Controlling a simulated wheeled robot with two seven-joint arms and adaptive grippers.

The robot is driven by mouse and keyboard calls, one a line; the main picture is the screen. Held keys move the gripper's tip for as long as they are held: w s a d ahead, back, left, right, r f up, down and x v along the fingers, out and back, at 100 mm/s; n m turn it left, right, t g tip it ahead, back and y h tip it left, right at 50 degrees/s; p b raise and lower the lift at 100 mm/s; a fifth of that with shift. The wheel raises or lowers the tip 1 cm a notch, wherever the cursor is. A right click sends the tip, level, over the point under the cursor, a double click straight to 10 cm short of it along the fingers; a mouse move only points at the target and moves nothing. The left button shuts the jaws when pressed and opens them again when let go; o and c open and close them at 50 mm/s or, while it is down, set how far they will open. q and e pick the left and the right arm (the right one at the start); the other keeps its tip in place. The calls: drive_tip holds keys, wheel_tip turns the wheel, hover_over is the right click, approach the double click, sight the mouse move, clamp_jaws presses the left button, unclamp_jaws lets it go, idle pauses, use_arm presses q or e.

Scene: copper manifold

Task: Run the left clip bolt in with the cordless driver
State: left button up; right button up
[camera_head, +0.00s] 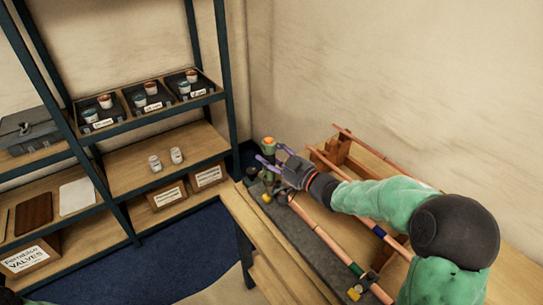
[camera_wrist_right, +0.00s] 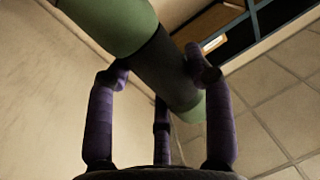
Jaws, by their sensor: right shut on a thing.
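My right gripper (camera_head: 272,158) reaches in from the right to the far left end of the bench. Its purple fingers are shut around the cordless driver (camera_head: 268,145), which is green and dark with an orange part at the top. In the right wrist view the fingers of my right gripper (camera_wrist_right: 160,85) close around the driver's dark grip (camera_wrist_right: 165,65), with green above and below it. The driver looks roughly upright in the head view; I cannot tell whether it touches the bench. The left clip bolt cannot be made out. My left gripper is not in view.
Copper pipes (camera_head: 330,240) run along the wooden bench (camera_head: 263,268), with a brass fitting (camera_head: 355,292) near the front. A wooden frame (camera_head: 335,152) stands at the back. A grey mat (camera_head: 295,232) lies along the bench. Shelves with cups in trays (camera_head: 148,100) stand at the left.

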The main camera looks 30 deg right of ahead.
sight(272, 140)
drive_tip(key=shift+r+p, duration=1.65)
drive_tip(key=shift+r, duration=0.9)
